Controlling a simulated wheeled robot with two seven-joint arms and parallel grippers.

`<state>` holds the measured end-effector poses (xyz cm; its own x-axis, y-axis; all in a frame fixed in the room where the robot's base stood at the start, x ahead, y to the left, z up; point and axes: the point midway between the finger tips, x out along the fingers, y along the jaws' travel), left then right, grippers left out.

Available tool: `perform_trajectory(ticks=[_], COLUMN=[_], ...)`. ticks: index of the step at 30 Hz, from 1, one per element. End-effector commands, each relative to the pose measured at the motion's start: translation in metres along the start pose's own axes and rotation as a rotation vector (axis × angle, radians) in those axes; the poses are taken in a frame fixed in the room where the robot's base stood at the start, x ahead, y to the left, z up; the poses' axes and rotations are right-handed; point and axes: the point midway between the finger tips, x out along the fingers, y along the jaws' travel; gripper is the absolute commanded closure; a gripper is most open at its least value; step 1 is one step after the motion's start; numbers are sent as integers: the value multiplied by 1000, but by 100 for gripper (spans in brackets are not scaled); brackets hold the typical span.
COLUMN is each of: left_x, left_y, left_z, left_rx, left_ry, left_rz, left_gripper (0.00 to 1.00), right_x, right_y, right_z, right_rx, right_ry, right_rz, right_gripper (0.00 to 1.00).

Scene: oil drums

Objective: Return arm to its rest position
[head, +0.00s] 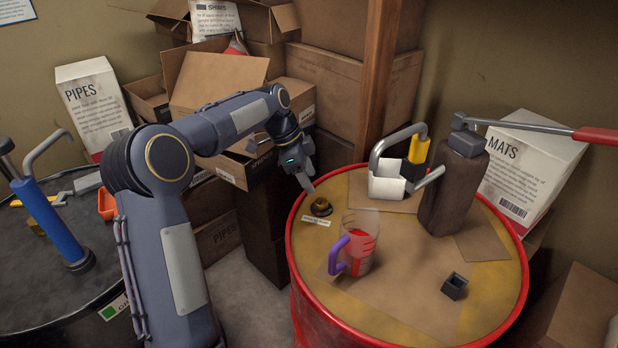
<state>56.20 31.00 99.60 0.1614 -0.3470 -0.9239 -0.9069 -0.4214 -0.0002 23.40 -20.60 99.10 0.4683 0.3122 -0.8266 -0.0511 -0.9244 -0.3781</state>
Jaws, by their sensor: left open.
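My left arm comes in from the lower left and bends over toward the red-rimmed drum (400,308). My left gripper (308,186) is open and empty. It points down just past the drum's left rim, above and to the left of a small dark round piece with a brass-coloured middle (321,207). It looks apart from that piece. My right gripper does not show.
On the red-rimmed drum stand a measuring cup (362,245) with red liquid, a white container (386,182), a brown hand pump (455,185) and a small black square cup (454,286). A blue pump (52,225) stands on the left black drum (40,290). Cardboard boxes (215,85) fill the back.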

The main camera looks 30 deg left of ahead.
Motion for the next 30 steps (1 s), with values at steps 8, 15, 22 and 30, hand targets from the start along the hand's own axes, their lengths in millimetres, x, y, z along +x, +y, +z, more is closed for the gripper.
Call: perform_trajectory(ticks=[8, 15, 22, 30], left_x=[0, -34, -67, -51], left_y=[1, 49, 155, 276], left_z=[0, -11, -5, 24], left_rx=[-1, -140, -487, -926], left_ry=[-1, -17, 18, 166], left_rz=[-1, -55, -157, -212], left_gripper=[45, 45, 45, 45], right_x=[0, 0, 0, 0], right_y=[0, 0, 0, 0], right_z=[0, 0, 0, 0], right_rx=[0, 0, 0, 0], right_ry=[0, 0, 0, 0], right_rz=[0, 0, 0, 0], right_gripper=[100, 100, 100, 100])
